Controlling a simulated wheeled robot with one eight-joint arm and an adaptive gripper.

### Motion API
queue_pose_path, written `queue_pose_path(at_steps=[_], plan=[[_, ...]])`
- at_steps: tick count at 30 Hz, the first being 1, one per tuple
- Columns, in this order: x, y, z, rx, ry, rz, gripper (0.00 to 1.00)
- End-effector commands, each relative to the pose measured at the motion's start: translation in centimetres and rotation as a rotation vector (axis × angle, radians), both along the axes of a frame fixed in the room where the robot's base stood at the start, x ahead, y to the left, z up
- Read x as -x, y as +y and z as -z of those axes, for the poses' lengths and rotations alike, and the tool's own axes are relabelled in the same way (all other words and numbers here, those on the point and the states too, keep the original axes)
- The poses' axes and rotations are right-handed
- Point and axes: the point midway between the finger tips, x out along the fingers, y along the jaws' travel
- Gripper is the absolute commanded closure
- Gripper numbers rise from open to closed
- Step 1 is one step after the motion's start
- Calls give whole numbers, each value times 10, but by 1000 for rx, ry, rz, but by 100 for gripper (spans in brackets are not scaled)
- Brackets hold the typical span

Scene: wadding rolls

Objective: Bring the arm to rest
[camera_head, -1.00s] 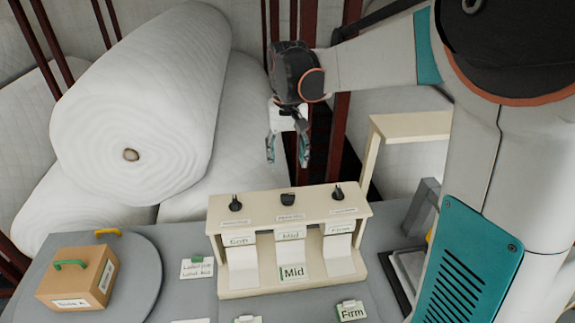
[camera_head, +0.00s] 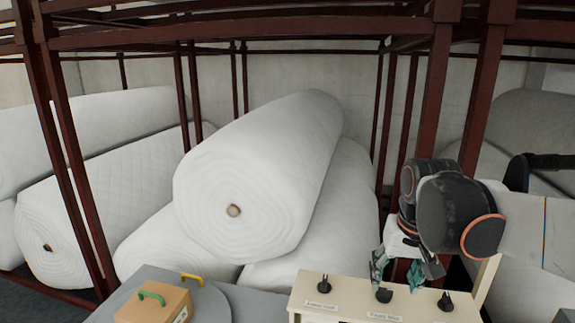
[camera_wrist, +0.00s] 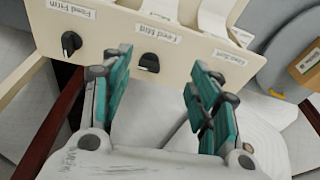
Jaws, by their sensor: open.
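My gripper (camera_head: 408,268) hangs from my arm at the right in the head view, in front of the rolls and above the back of the cream control stand (camera_head: 345,300). In the wrist view its two teal-padded fingers (camera_wrist: 158,100) are spread apart with nothing between them. The stand's top (camera_wrist: 185,48) shows beyond the fingertips, with its black knobs, one of them the middle knob (camera_wrist: 148,62). The fingers appear apart from the knobs, though the exact gap is hard to tell.
White wadding rolls (camera_head: 265,175) are stacked behind the table among dark red rack posts (camera_head: 464,110). A cardboard box with a green handle (camera_head: 152,305) sits on a grey round plate (camera_head: 215,304) at the left. The stand's lower front is out of the head view.

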Motion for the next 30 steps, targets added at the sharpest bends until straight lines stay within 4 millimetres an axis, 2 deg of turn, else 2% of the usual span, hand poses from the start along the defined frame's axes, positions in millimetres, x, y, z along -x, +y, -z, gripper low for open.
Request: queue_pose_path(at_steps=[1,3,8,15,21,30], plan=[[14,3,13,4,-27,-13,45],[29,6,22,9,-69,-30,45],[62,13,48,21,-166,-69,45],[105,21,95,43,-302,-125,45],[125,25,121,55,-378,-154,45],[129,26,126,59,-398,-162,45]])
